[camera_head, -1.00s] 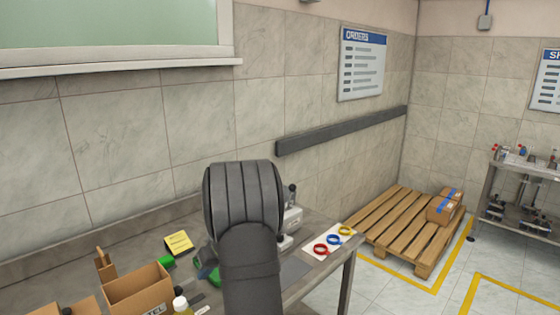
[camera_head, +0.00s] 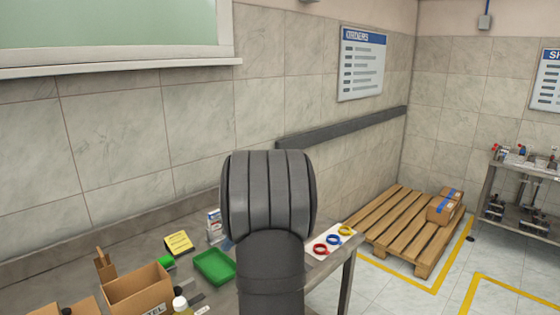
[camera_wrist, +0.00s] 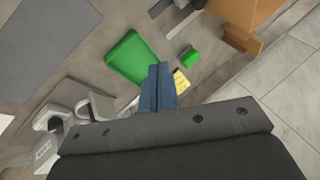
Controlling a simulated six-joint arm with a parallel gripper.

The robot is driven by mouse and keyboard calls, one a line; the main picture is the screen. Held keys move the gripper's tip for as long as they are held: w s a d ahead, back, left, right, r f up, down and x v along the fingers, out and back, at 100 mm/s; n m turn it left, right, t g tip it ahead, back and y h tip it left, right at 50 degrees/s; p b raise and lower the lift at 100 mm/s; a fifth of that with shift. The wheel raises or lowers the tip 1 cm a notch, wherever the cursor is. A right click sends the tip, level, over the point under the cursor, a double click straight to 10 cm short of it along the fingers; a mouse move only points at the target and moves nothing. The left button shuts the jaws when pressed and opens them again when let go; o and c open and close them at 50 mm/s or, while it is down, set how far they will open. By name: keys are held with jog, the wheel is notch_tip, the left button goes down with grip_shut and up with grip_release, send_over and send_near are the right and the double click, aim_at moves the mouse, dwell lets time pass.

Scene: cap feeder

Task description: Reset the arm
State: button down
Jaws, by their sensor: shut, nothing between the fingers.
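My gripper (camera_wrist: 158,88) shows in the wrist view as blue fingers held together, with nothing between them. It is above the workbench (camera_head: 215,296), and a green tray (camera_wrist: 133,58) lies below and beyond it. In the head view my dark grey arm stands upright in front of the bench and hides the gripper and part of the bench top. The green tray also shows in the head view (camera_head: 214,266), just left of my arm.
A cardboard box (camera_head: 138,290), a yellow note (camera_head: 178,243) and a small green item (camera_head: 166,262) are on the bench at left. Red, blue and yellow rings (camera_head: 333,240) lie at the right end. A grey-white device (camera_wrist: 50,135) is lower left in the wrist view. A pallet (camera_head: 410,230) stands beyond.

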jog(key=s+a+r+m+h, duration=0.1)
jog(key=s+a+r+m, duration=0.1)
jog(key=r+m, duration=0.3)
jog(key=shift+s+a+r+m+h, duration=0.35)
jog(key=shift+s+m, duration=0.4)
jog(key=shift+m, duration=1.55)
jog(key=c, duration=2.1)
grip_release()
